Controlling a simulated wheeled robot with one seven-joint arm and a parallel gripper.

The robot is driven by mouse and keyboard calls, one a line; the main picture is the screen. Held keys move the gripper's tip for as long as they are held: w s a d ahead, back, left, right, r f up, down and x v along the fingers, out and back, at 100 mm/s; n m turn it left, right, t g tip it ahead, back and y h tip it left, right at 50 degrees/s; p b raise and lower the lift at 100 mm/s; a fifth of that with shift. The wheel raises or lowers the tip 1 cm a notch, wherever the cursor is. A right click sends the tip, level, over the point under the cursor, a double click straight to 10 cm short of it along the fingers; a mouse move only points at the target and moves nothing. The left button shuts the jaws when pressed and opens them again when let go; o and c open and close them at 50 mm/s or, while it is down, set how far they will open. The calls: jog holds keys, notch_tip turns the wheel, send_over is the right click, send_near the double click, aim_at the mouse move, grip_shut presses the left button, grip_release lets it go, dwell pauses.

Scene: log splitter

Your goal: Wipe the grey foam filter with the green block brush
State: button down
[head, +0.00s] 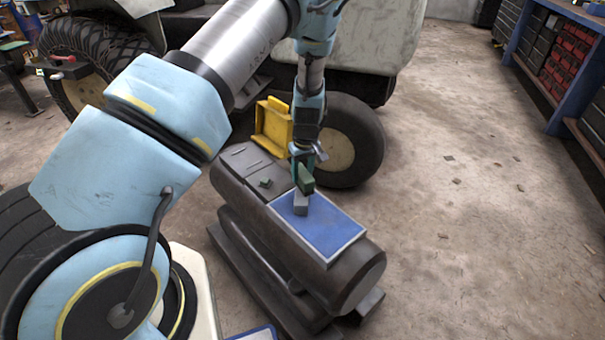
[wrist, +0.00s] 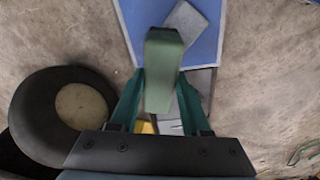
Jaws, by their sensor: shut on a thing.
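My gripper (head: 303,165) is shut on the green block brush (head: 306,180). In the wrist view the brush (wrist: 162,70) sits between the two fingers of my gripper (wrist: 160,95). The grey foam filter (head: 300,203) is a small grey block on the blue mat (head: 325,232). It also shows in the wrist view (wrist: 186,22), partly hidden behind the brush. The brush is right over or beside the filter; I cannot tell whether they touch.
The blue mat lies on top of a dark log splitter body (head: 350,275). A yellow part (head: 273,125) stands behind, near a wheel (head: 345,140). Concrete floor is open at the right.

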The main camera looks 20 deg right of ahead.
jog(key=shift+r+p, duration=2.25)
jog(key=shift+r, duration=1.2)
